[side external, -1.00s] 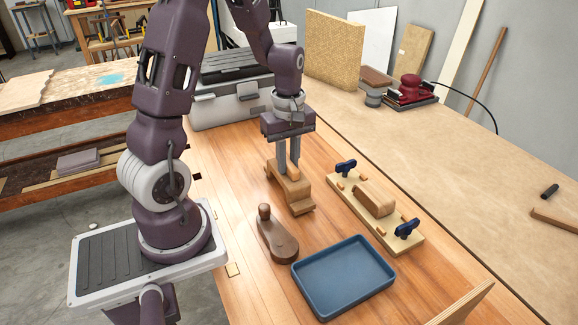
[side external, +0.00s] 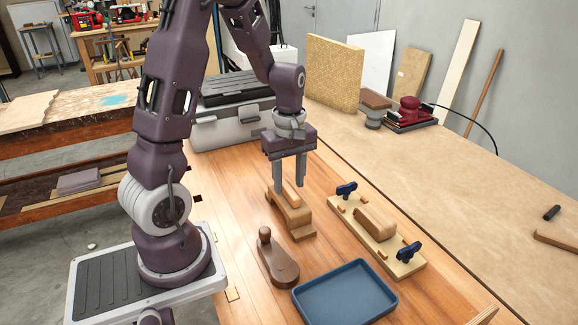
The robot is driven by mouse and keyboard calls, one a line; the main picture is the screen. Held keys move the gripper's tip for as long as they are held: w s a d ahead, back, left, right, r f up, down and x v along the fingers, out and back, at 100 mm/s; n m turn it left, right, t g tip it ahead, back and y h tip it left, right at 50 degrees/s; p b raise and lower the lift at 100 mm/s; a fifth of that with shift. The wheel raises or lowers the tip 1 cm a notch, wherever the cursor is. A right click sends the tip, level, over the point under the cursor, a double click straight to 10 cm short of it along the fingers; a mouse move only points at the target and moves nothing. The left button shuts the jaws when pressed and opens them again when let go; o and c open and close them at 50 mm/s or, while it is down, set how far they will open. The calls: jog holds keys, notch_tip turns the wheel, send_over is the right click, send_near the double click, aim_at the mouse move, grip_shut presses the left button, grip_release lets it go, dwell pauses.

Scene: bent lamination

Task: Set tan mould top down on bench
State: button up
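The tan mould top (side external: 289,221) is a stepped wooden block with a lighter raised grip (side external: 294,200) on its upper face. It rests on the bench (side external: 225,185), left of the clamp board. My gripper (side external: 289,186) points straight down over it with its fingers spread apart. The fingertips are at about the height of the raised grip, one on either side of it in the picture. I see no finger closed on it.
A pale board (side external: 408,267) with blue clamps and a wooden block (side external: 375,223) lies to the right. A dark wooden tool with a knob (side external: 278,262) and a blue tray (side external: 345,295) lie in front. A grey toolbox (side external: 225,128) stands behind.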

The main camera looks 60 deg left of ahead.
jog(key=s+d+r+m+t, duration=0.1)
jog(key=d+r+m, duration=0.1)
jog(key=r, duration=0.5)
jog(key=s+d+r+m, duration=0.1)
jog(key=d+r+m, duration=0.15)
jog(key=r, duration=0.35)
jog(key=s+d+r+m+t, duration=0.1)
jog(key=s+d+m+t, duration=0.1)
jog(key=s+d+m, duration=0.3)
jog(key=s+d+r+m+t, duration=0.2)
jog(key=s+d+m, duration=0.4)
jog(key=m, duration=0.2)
jog(key=shift+r+t, duration=0.25)
jog(key=shift+t, duration=0.05)
